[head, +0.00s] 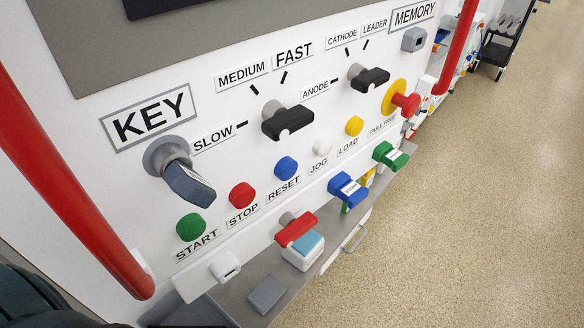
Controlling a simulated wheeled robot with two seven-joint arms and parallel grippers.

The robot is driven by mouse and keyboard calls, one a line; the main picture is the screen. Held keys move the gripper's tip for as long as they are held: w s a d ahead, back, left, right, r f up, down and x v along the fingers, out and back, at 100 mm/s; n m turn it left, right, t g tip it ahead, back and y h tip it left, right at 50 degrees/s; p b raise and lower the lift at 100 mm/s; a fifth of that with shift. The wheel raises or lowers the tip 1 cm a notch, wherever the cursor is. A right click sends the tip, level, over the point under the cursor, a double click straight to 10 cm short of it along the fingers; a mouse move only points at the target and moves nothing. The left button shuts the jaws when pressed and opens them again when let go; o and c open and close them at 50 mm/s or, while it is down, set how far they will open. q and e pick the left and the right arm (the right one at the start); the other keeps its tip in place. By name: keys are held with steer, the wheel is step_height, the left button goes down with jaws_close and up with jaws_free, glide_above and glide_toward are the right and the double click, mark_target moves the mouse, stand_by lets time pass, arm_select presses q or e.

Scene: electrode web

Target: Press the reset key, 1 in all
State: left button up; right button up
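The reset key is a round blue button (286,168) on the white control panel (225,163), above the label "RESET" (284,188). The red stop button (242,195) is to its left and the white jog button (322,145) to its right. The green start button (191,227) and the yellow load button (354,126) are in the same row. Nothing covers the blue button. Neither of my grippers shows in the head view.
A grey key switch (187,183) and black selector knobs (288,120) stick out above the buttons. A red stop knob (405,103) sits at right. Coloured handles (296,229) project below. A red rail (75,187) runs at left. Open floor (470,200) lies right.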

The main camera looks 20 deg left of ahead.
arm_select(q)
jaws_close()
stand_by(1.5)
